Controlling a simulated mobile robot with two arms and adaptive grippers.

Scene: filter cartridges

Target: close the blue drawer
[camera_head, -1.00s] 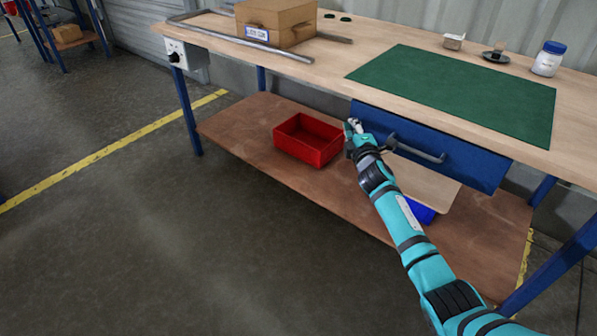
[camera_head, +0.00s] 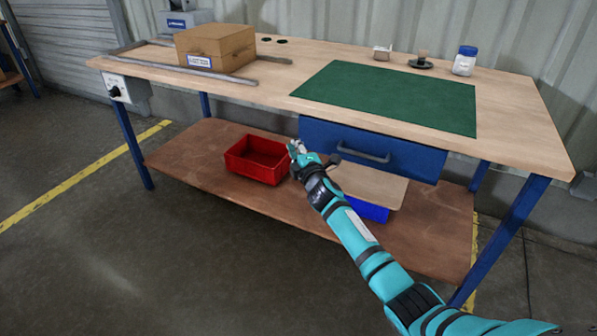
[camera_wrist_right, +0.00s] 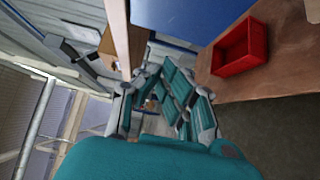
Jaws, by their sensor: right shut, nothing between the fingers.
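The blue drawer (camera_head: 415,160) is under the workbench top in the head view, with a grey bar handle (camera_head: 363,155) on its front. Its front sits close beneath the tabletop edge. No drawer interior shows, and I cannot tell whether a small gap remains behind the front. My right gripper (camera_head: 296,149) is shut and empty, near the drawer's lower left corner; I cannot tell whether it touches it. In the right wrist view the gripper fingers (camera_wrist_right: 165,97) are near the middle, with a blue surface (camera_wrist_right: 185,20) above them. My left gripper is not in view.
A red bin (camera_head: 240,160) sits on the lower shelf (camera_head: 190,155), left of my right gripper. A blue bin (camera_head: 368,211) under a tan board (camera_head: 375,186) is below the drawer. A green mat (camera_head: 390,95) and cardboard box (camera_head: 215,48) are on the tabletop. The floor in front is clear.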

